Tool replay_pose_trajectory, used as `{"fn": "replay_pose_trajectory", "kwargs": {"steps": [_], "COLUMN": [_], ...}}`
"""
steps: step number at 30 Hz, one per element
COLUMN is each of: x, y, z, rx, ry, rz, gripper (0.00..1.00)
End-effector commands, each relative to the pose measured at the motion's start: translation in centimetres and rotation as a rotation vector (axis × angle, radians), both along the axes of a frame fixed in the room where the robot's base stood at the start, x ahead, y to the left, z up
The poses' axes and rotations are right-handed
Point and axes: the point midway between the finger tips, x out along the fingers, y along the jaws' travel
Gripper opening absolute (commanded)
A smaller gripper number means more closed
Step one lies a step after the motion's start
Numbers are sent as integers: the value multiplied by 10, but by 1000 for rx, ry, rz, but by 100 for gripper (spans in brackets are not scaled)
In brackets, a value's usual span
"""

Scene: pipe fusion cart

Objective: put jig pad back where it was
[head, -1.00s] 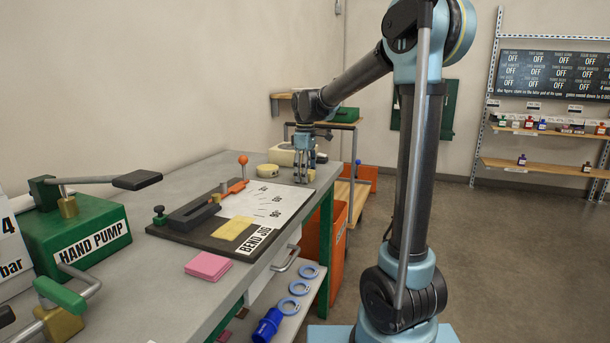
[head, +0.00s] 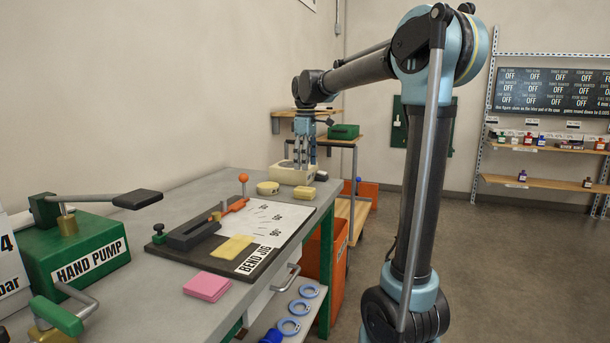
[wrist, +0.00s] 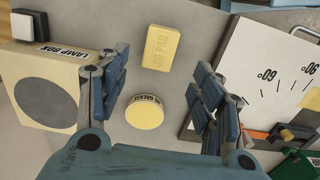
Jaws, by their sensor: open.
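The jig pad (wrist: 161,48) is a small yellow block with its name on top. It lies flat on the grey bench between the lamp box and the bend jig board, and shows in the head view near the bench's right edge (head: 321,177). My gripper (head: 304,164) is open and empty above the bench's far end, pointing down. In the wrist view its fingers (wrist: 160,70) stand apart on either side of the pad's column, with clear space between fingers and pad. The bend jig (head: 268,243) is a dark board with a white angle sheet.
A round yellow tin (wrist: 145,111) sits beside the pad, and the cream lamp box (wrist: 40,88) stands at the far end. A yellow piece (head: 234,248) lies on the jig board.

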Motion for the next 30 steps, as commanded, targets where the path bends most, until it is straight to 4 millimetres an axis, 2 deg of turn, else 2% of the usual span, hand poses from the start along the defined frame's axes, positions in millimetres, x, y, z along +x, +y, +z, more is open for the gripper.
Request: {"fn": "replay_pose_trajectory", "kwargs": {"steps": [3,9,14,23,30], "x": [0,-1,-18,-90,-153], "y": [0,-2,-21,-91,-138], "z": [8,11,6,-29,-73], "rx": [0,0,4,23,42], "ry": [0,0,-9,-50,-83], "rz": [0,-4,-66,-334,-559], "gripper": [60,60,60,60,60]}}
